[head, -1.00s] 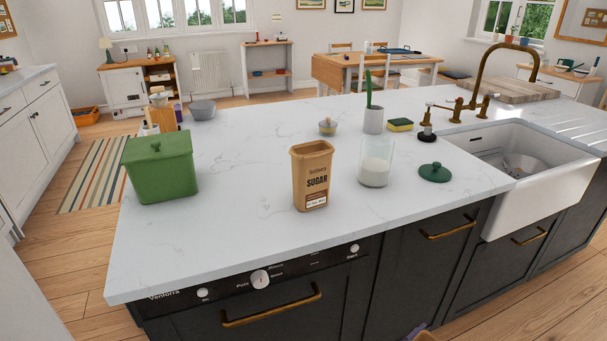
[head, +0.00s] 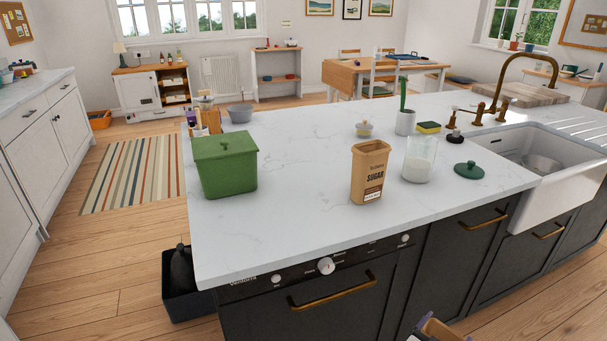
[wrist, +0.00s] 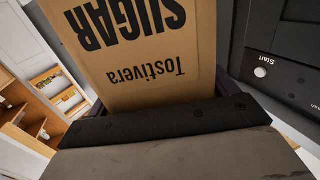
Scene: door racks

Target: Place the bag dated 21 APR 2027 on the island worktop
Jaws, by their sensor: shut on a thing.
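My gripper (wrist: 160,100) is shut on a tan paper bag marked SUGAR and Tostivera (wrist: 140,45). The lettering is upside down in the wrist view, and no date shows on the visible face. At the bottom edge of the head view, a small part of the gripper and a tan edge (head: 440,330) show low in front of the dark cabinets, below the worktop. The island worktop (head: 300,180) is white and marbled.
On the worktop, a green lidded tin (head: 224,165) stands left, with a glass jar (head: 419,160) and a green lid (head: 468,169) right of the standing bag. The sink (head: 540,165) is further right. Clear surface lies between tin and bag. A black bin (head: 185,285) stands on the floor.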

